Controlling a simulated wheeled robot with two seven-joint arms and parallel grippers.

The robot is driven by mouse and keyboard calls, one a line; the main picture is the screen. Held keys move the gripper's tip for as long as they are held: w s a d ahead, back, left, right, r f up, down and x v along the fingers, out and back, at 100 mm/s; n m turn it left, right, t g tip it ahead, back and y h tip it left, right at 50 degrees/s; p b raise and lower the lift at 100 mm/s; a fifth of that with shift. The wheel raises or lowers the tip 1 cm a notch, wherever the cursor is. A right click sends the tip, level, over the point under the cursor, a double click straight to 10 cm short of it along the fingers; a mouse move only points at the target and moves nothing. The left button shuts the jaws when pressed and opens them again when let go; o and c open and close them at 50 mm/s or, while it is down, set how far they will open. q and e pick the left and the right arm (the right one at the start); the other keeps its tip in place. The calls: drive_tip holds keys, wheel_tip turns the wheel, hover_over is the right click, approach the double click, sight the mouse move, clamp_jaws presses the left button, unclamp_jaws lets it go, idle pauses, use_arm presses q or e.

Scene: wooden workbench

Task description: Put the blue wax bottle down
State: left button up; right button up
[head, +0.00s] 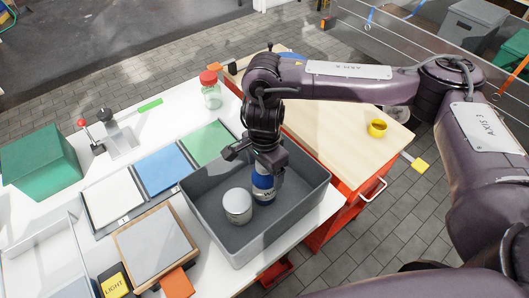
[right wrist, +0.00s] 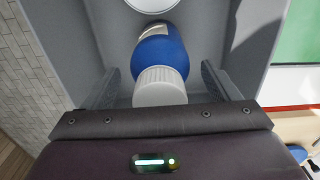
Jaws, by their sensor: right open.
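The blue wax bottle (head: 263,187) stands in the grey bin (head: 253,241), next to a jar with a pale lid (head: 238,206). In the right wrist view the bottle (right wrist: 162,50) shows its white cap towards my palm. My right gripper (head: 258,166) is over the bin, directly above the bottle. Its fingers (right wrist: 164,88) are open, one on each side of the cap, with a gap on both sides. The gripper hides the bottle's top in the head view. My left gripper is not in view.
A red-lidded jar (head: 210,90) stands behind.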

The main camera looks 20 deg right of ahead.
wheel_tip(320, 180, up, 12)
drive_tip(key=shift+f, duration=0.2)
idle(0.6)
